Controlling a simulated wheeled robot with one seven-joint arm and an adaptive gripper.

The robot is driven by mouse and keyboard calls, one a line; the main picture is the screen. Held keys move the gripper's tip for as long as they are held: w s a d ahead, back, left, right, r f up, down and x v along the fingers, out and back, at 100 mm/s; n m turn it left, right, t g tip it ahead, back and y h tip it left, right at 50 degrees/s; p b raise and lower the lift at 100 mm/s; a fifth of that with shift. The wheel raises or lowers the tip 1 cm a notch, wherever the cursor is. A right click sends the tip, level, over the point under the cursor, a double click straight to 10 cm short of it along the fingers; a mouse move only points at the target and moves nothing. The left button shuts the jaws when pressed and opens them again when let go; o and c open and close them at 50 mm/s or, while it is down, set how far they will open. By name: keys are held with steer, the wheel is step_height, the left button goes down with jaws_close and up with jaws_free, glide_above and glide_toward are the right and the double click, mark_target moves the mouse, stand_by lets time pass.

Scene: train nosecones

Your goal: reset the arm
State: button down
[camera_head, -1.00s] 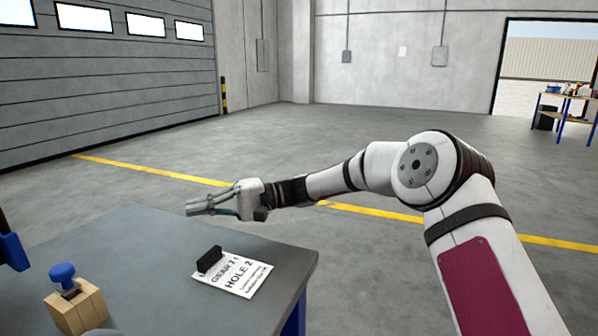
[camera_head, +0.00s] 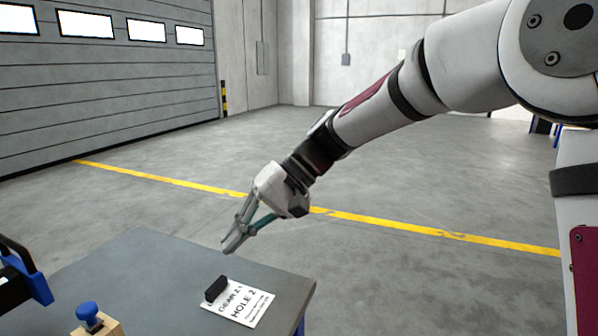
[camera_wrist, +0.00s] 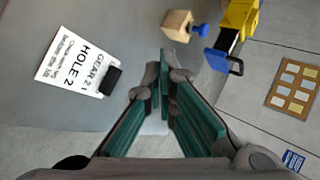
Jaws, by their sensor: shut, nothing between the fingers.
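My gripper (camera_head: 233,243) is shut and empty. It hangs in the air above the back edge of the grey table, pointing down and to the left. In the wrist view its closed fingers (camera_wrist: 163,70) show in the middle, with nothing between them. My arm reaches in from the right of the head view, its forearm sloping down to the gripper.
The grey table (camera_head: 140,262) holds a "HOLE 2" paper sign (camera_head: 238,303) with a black holder (camera_head: 216,288). A wooden block with a blue knob (camera_head: 88,312) stands front left. A blue-handled yellow item (camera_wrist: 236,28) shows in the wrist view. Open floor lies beyond.

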steer(key=s+d+r+m+t+h+p, duration=0.1)
steer(key=s+d+r+t+h+p, duration=0.1)
steer(key=s+d+r+p, duration=0.3)
steer(key=s+d+r+m+t+h+p, duration=0.1)
steer(key=s+d+r+t+h+p, duration=0.2)
steer(key=s+d, duration=1.1)
steer(key=s+d+r+m+t+h+p, duration=0.2)
steer(key=s+d+r+h+p, duration=0.2)
steer(key=s+d+r+p, duration=0.3)
steer(key=s+d+p, duration=0.1)
steer(key=s+d, duration=0.2)
steer(key=shift+d+r+t, duration=0.3)
steer(key=shift+d+r, duration=0.1)
